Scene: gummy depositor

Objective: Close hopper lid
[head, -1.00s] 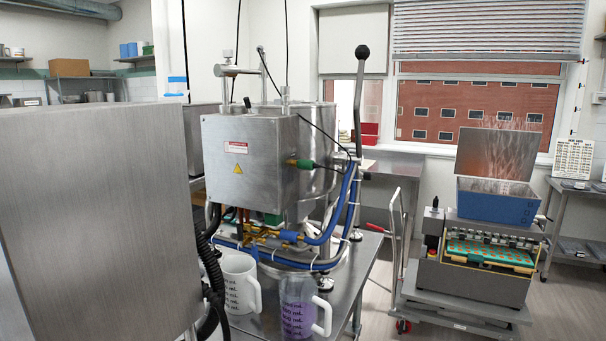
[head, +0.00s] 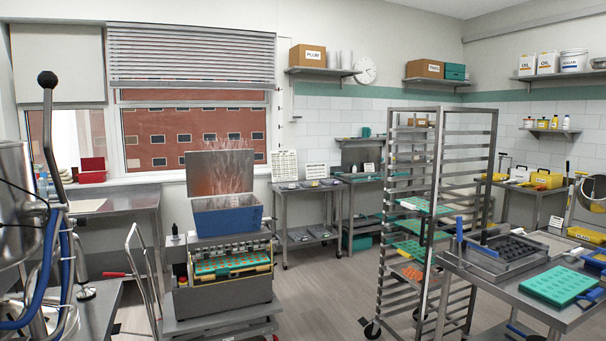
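The hopper lid (head: 221,172) is a grey metal panel standing up, open, at the back of the blue hopper (head: 228,219). Steam-like wisps rise in front of it from the open hopper. The hopper sits on top of the depositor machine (head: 222,292), which rests on a low wheeled cart left of the picture's middle. A green mold tray (head: 232,264) shows in the machine's front opening, below a row of nozzles. Neither of my grippers shows in the head view.
A steel kettle (head: 15,205) with blue hoses stands at the left edge. A tall rack (head: 490,170) with trays stands to the right. A steel table at front right holds a green mold (head: 556,285). Grey floor lies open between the cart and the rack.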

